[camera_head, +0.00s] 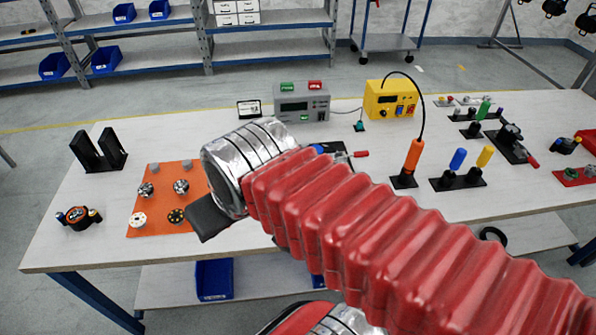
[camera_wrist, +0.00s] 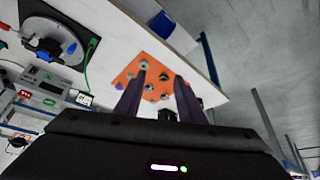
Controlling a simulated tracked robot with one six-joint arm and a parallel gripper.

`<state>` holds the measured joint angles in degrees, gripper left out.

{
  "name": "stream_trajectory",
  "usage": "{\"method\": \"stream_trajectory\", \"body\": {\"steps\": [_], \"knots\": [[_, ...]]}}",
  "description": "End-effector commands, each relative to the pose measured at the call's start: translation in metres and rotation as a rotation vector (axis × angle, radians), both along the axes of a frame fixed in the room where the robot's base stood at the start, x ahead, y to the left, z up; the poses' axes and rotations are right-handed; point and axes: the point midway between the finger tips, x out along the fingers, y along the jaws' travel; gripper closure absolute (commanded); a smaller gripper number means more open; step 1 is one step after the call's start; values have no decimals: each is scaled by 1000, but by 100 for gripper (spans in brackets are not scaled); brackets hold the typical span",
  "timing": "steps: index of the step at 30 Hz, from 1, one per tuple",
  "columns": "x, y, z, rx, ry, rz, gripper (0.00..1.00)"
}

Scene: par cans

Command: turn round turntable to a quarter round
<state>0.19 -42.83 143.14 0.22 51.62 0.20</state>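The round turntable is a grey disc (camera_wrist: 66,30) on a black base at the upper left of the wrist view. A blue part (camera_wrist: 45,48) sits on the disc. In the head view my arm hides most of the turntable; a black base corner (camera_head: 334,147) shows behind it. My gripper (camera_wrist: 160,78) has its two dark fingers apart, with nothing seen held between them. It is away from the turntable, and the orange mat lies beyond its fingers.
The orange mat (camera_head: 150,225) bears several small round parts. A black slotted stand (camera_head: 98,152) is at the left. A grey box (camera_head: 301,103) and a yellow box (camera_head: 391,98) stand at the back. Coloured handles stand to the right.

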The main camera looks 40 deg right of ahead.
Motion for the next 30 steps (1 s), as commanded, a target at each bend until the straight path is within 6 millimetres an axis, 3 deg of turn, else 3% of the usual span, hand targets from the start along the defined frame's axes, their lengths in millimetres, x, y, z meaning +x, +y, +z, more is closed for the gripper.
{"method": "stream_trajectory", "body": {"steps": [5,14,23,30], "knots": [[6,-6,-5,66,28,-97,65],[34,-35,-27,361,123,-541,65],[67,-87,-49,708,190,-1062,65],[86,-147,-69,1000,214,-1485,65]]}}
